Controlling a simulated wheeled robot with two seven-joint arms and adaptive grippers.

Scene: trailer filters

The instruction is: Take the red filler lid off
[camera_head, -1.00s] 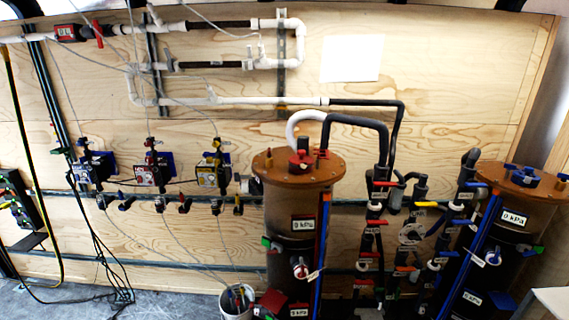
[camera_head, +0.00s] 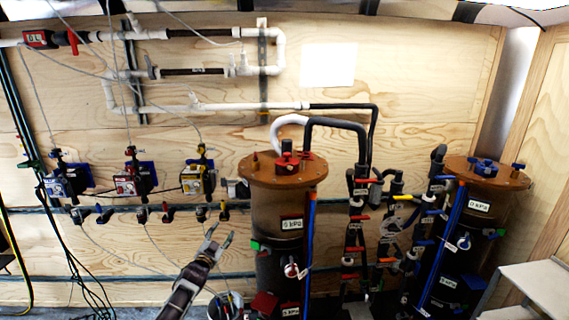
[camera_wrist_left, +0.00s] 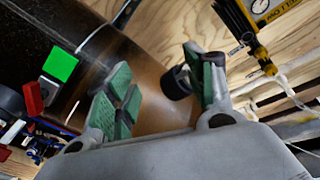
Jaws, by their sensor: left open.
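The red filler lid (camera_head: 287,160) sits on top of the brown flange of the left filter tank (camera_head: 283,205). My left gripper (camera_head: 219,236) is open and empty, in front of and below the flange, to the left of the tank. In the left wrist view its green-padded fingers (camera_wrist_left: 158,92) are spread apart, with the brown tank wall (camera_wrist_left: 150,70) behind them. The red lid does not show in the left wrist view. My right gripper is not in view.
Black and white hoses (camera_head: 340,125) run close to the lid, behind and to its right. A second tank with a blue lid (camera_head: 484,167) stands at right. Yellow, red and blue pumps (camera_head: 130,180) hang on the wooden wall at left.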

